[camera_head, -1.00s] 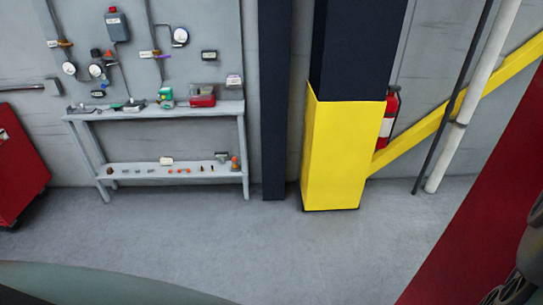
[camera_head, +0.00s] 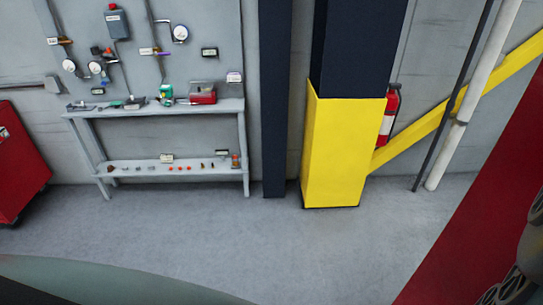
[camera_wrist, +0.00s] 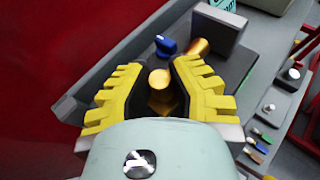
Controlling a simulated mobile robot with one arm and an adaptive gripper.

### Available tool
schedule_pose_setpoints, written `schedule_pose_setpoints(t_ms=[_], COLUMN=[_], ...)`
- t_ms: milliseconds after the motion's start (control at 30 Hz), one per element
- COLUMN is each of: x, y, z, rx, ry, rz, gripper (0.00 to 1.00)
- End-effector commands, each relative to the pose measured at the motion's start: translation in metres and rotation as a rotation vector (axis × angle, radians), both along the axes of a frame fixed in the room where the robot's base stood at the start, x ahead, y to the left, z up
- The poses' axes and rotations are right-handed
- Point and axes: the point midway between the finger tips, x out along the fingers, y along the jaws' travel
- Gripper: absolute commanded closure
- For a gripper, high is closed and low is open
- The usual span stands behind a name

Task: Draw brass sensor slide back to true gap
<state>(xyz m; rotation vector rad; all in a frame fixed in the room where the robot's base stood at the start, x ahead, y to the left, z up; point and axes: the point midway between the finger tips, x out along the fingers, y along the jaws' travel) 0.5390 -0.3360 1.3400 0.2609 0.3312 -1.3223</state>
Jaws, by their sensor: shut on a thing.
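In the wrist view, the brass sensor slide (camera_wrist: 159,79) shows as a round brass end with a darker brass part below it. My gripper (camera_wrist: 158,68) has two ridged yellow fingers, one on each side of this brass piece, and is shut on it. A second brass cylinder (camera_wrist: 199,47) lies just beyond, beside a grey block (camera_wrist: 217,25). A blue knob (camera_wrist: 165,45) stands to its left. The gap itself cannot be made out. My gripper is not seen in the head view.
A red panel (camera_wrist: 60,50) runs along the left of the wrist view. Small tools and parts (camera_wrist: 259,140) lie at right. In the head view, a grey bench (camera_head: 150,112), a yellow-based column (camera_head: 340,150) and a red cabinet (camera_head: 18,165) stand beyond clear floor.

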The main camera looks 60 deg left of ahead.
Motion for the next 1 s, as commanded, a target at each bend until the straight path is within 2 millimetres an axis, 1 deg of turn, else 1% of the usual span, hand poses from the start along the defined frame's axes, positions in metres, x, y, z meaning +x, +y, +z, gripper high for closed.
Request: schedule_pose_setpoints(t_ms=[33,200,233,500,833,1000], x=[0.0031,0.0036,0.0037,0.0029,0.0019,0.0001], y=[0.0024,0.0029,0.003,0.0025,0.0031,0.0117], z=[-0.0006,-0.001,-0.0011,-0.0008,0.0001,0.0044], rx=[0.004,0.005,0.005,0.004,0.002,0.002], ry=[-0.003,-0.004,-0.004,-0.002,-0.001,-0.003], rz=[0.009,0.011,0.012,0.01,0.007,0.008], gripper=[1.0,1.0,0.77,0.49,0.48,0.48])
